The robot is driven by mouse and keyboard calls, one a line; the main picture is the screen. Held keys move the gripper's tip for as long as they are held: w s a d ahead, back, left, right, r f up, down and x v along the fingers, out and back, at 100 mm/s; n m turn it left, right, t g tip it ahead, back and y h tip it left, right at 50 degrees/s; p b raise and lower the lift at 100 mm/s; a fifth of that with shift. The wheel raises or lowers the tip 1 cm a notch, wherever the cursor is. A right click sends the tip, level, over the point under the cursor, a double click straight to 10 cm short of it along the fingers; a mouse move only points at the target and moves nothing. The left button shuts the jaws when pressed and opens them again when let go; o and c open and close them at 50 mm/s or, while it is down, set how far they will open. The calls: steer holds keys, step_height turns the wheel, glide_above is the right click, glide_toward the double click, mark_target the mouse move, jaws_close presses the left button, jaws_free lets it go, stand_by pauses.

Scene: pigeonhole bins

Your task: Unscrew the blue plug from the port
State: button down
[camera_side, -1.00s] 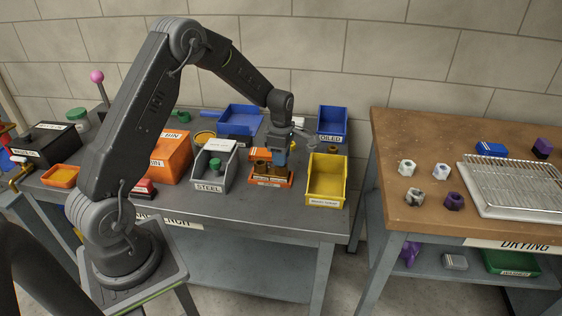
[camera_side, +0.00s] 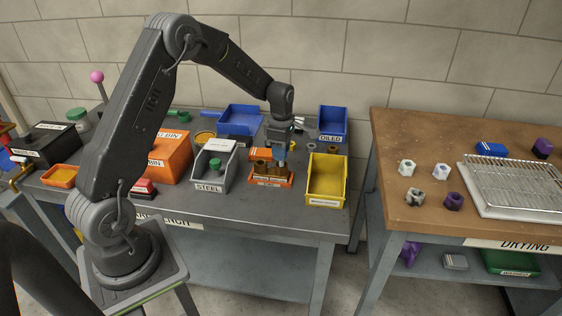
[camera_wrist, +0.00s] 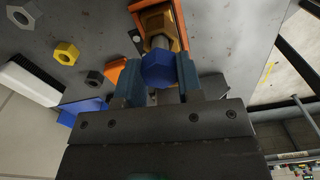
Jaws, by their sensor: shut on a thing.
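The blue plug (camera_wrist: 158,70) has a hexagonal head and sits between the two blue fingers of my gripper (camera_wrist: 160,78) in the wrist view. My gripper is shut on it. A short grey length shows between the head and the brass port (camera_wrist: 156,22) beyond it; I cannot tell whether its end is still inside the port. In the side view my gripper (camera_side: 281,155) points down at the orange port stand (camera_side: 270,181), which carries brass fittings. The plug is too small to make out there.
A yellow bin (camera_side: 326,180) stands close on the right and a grey STEEL bin (camera_side: 209,170) on the left. Blue bins (camera_side: 333,122) stand behind. Loose hex nuts (camera_wrist: 66,52) lie on the bench. A drying rack (camera_side: 515,185) is on the right table.

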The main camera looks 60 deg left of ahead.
steer(key=shift+r, duration=1.95)
